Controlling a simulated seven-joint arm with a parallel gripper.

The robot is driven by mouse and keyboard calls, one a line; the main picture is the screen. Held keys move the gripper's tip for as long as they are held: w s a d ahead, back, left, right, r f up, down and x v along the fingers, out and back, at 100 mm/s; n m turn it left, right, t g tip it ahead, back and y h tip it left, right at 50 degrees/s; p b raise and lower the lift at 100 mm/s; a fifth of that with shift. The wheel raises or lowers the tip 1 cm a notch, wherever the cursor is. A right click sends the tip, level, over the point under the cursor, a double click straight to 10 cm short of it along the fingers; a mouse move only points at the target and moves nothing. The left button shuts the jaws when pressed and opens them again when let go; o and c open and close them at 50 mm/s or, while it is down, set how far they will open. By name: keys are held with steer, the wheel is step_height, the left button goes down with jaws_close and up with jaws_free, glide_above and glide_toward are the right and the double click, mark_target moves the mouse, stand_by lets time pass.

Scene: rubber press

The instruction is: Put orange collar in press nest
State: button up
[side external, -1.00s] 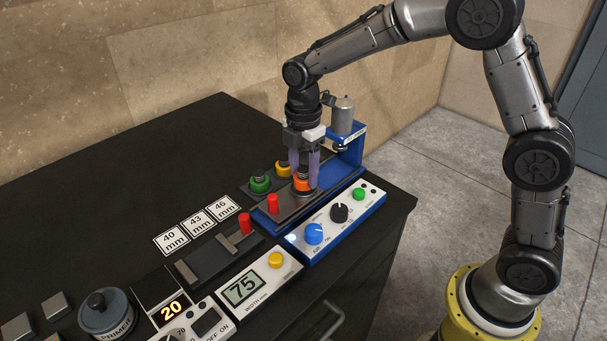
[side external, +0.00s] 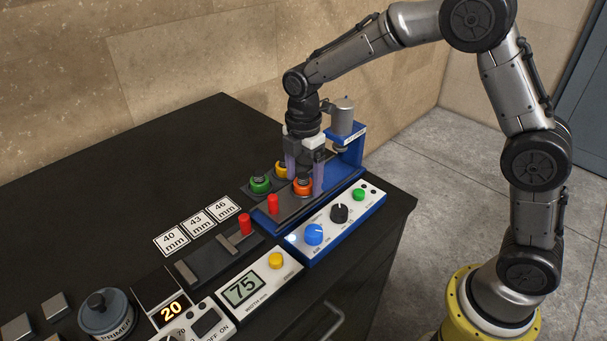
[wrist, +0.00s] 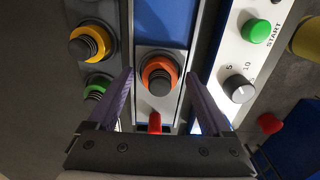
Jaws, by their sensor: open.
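The orange collar (side external: 303,186) sits on the grey plate of the blue press (side external: 352,158), around a dark ribbed post. In the wrist view the orange collar (wrist: 159,75) shows as a ring on the plate between my fingers. My gripper (side external: 305,190) is open, with one purple finger on either side of the collar and a gap to each. In the wrist view my gripper (wrist: 160,75) holds nothing. The press's grey cylinder head (side external: 343,115) stands behind and to the right of the collar.
Green (side external: 260,184) and yellow (side external: 282,169) collars on ribbed posts stand just left of the press. A red peg (side external: 272,204) is in front of the orange collar. A control panel (side external: 335,224) with knobs lies along the near side. The table's back left is clear.

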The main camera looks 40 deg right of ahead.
step_height(320, 180, up, 13)
steer(key=shift+f, duration=0.2)
stand_by(0.3)
steer(key=s+d+r+m+t, duration=0.25)
steer(key=s+m, duration=0.35)
steer(key=s, duration=0.3)
steer(key=s+d+r+m+t, duration=0.1)
steer(key=s+d+r+m, duration=0.15)
steer(key=s+m, duration=0.5)
steer(key=s+d+f+m+t, duration=0.1)
steer(key=s+f+m, duration=0.3)
steer(key=s, duration=0.6)
steer(key=shift+d+f+t, duration=0.25)
steer(key=shift+f+t, duration=0.2)
steer(key=shift+t, duration=0.1)
steer(key=shift+m, duration=0.25)
